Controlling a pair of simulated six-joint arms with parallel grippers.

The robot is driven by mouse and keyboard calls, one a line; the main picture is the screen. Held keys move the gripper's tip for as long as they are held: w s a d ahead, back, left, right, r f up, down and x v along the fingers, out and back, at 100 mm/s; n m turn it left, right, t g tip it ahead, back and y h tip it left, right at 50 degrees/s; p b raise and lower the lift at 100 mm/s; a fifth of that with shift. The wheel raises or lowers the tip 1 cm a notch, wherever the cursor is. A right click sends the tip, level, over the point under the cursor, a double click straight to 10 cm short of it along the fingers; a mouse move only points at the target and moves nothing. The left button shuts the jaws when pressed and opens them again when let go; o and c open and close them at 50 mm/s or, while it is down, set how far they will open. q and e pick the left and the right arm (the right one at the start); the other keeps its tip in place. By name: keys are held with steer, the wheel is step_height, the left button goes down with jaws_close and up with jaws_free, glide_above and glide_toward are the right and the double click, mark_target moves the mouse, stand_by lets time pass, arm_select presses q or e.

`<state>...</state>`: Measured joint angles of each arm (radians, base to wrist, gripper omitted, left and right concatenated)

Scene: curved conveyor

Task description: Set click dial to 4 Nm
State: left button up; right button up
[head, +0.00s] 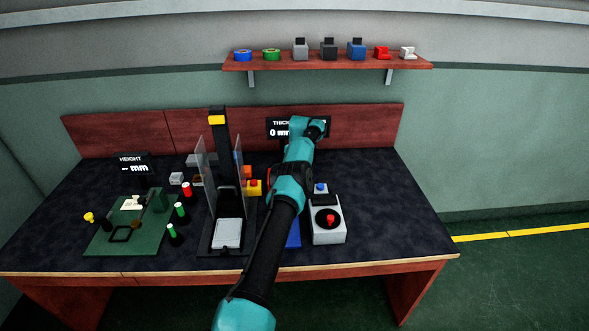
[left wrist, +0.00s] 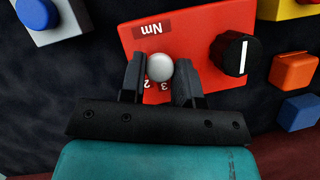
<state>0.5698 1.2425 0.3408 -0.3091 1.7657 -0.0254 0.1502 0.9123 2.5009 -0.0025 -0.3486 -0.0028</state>
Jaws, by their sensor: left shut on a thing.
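A red box (left wrist: 185,40) marked "Nm", upside down in the left wrist view, carries a round pale knob (left wrist: 160,67) and a black knob (left wrist: 237,55) with a white pointer line. Digits 2 and 3 show just below the pale knob; other digits are hidden by my fingers. My left gripper (left wrist: 160,82) is shut on the pale knob, one dark finger on each side. In the head view my left arm covers most of the red box, with only a sliver of its edge (head: 269,178) showing, and the fingertips are hidden. My right gripper is in neither view.
A grey box with a red button (head: 330,219) stands right of my arm. A black fixture with clear side plates (head: 239,170) and a green mat (head: 105,240) lie left. The table's right end is clear.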

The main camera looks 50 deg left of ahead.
arm_select(q)
steer(key=o, duration=0.9)
